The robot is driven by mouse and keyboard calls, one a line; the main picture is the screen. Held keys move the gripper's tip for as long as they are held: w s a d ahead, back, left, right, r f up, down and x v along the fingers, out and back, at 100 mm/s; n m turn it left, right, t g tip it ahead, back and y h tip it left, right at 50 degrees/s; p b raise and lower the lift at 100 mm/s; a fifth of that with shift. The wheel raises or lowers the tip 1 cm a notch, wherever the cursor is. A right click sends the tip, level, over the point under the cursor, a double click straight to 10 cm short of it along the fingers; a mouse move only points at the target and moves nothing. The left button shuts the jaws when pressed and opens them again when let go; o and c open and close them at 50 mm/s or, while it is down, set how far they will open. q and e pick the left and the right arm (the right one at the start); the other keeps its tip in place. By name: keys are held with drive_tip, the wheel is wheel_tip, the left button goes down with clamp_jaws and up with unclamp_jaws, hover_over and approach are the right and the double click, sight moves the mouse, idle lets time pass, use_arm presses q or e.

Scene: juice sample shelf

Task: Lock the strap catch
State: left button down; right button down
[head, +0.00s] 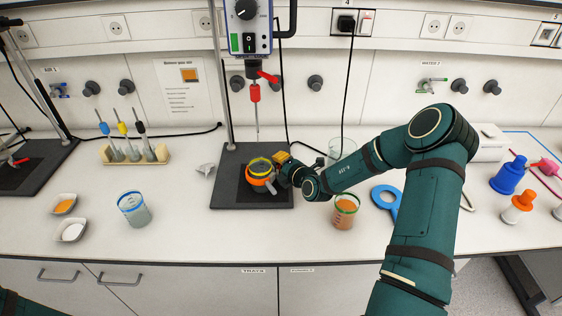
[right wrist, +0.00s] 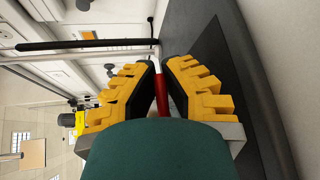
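A clear vessel with an orange strap (head: 258,180) around it and a yellow-green rim stands on the dark stand base (head: 225,192) in the head view. My right gripper (head: 283,167) is at the right side of this vessel. In the right wrist view, the yellow fingers of my right gripper (right wrist: 160,66) are close together on either side of a narrow red lever (right wrist: 163,95), apparently the handle of the strap catch. The lever fills most of the gap. Its near end is hidden by my green gripper body. Whether the catch is locked cannot be seen. My left gripper is out of view.
A beaker of orange liquid (head: 345,212) stands close below my right forearm, beside a blue ring (head: 388,203). A blue-rimmed beaker (head: 134,210) and a pipette rack (head: 135,155) stand left.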

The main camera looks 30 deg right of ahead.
drive_tip(key=shift+w+a+r+n+y+p, duration=0.1)
drive_tip(key=shift+w+a+n+y+p, duration=0.05)
drive_tip(key=shift+n+y+p, duration=0.4)
drive_tip(key=shift+w+a+r+n+y+p, duration=0.1)
drive_tip(key=shift+w+n+y+p, duration=0.1)
drive_tip(key=shift+n+y, duration=0.4)
drive_tip(key=shift+a+f+n+y, duration=0.15)
drive_tip(key=shift+n+y, duration=0.1)
drive_tip(key=shift+y, duration=0.3)
drive_tip(key=c, duration=1)
unclamp_jaws()
drive_tip(key=shift+a, duration=0.1)
drive_tip(key=shift+c, duration=0.2)
